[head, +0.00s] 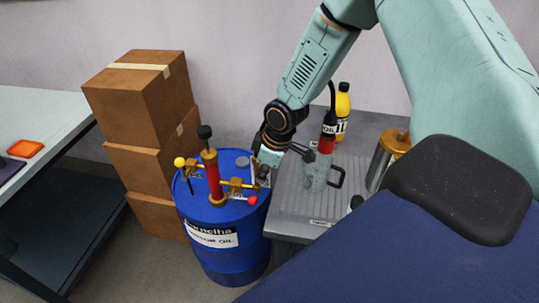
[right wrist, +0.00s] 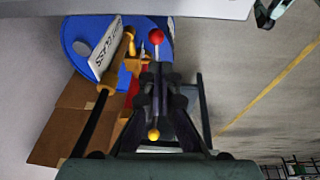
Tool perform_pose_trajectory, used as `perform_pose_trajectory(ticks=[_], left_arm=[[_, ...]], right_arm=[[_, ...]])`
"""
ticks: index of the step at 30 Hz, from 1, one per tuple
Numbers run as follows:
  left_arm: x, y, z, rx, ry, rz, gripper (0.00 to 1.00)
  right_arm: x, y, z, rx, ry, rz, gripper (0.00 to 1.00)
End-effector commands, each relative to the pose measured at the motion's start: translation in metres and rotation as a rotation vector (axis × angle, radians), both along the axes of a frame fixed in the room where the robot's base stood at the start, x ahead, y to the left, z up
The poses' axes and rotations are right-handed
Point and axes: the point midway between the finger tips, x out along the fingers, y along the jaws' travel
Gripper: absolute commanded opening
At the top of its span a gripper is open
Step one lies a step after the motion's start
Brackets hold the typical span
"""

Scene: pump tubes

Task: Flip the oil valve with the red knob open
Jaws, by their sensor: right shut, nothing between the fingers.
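The blue oil drum (head: 238,262) carries a red hand pump (head: 212,176) with brass pipes. A valve lever with a red knob (head: 252,200) sits on the right-hand pipe, near the drum's rim. A yellow knob (head: 179,162) is on the left-hand pipe. My right gripper (head: 263,178) is shut and empty, pointing down over the drum's right edge, just above and right of the red knob. In the right wrist view the red knob (right wrist: 156,37) shows beyond the fingers (right wrist: 158,82); touch cannot be told. The yellow knob (right wrist: 153,134) shows there too. My left gripper is out of view.
A grey table (head: 288,222) stands right of the drum, with a clear jug (head: 317,172), dark oil bottle (head: 328,130), yellow bottle (head: 343,108) and brass-topped cylinder (head: 382,160). Stacked cardboard boxes (head: 140,105) stand behind left. Floor left of the drum is clear.

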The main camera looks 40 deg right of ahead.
Motion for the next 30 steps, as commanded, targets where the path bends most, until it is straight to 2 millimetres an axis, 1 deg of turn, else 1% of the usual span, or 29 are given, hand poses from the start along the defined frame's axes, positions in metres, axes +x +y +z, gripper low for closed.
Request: perform_pose_trajectory(ticks=[1,7,15,17,19,22,24,27,30], left_arm=[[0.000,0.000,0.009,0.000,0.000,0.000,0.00],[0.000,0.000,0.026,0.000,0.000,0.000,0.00],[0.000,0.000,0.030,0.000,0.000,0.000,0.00],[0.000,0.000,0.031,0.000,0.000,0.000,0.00],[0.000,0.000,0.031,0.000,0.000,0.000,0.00],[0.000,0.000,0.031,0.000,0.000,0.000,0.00],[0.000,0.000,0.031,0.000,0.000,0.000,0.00],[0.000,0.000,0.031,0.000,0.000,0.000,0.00],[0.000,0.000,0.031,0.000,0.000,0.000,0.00]], right_arm=[[-0.002,-0.001,0.009,0.002,0.000,-0.001,0.00],[-0.009,-0.005,0.025,0.001,0.001,0.000,0.00],[-0.016,-0.009,0.042,0.001,0.000,0.000,0.00],[-0.017,-0.010,0.043,0.001,0.001,-0.001,0.00],[-0.020,-0.009,0.040,-0.005,0.012,0.008,0.00],[-0.033,0.002,0.033,0.024,0.049,-0.037,0.00],[-0.039,0.014,0.030,0.064,0.062,-0.076,0.00],[-0.045,0.031,0.028,0.117,0.060,-0.116,0.00],[-0.047,0.043,0.026,0.150,0.039,-0.140,0.00]])
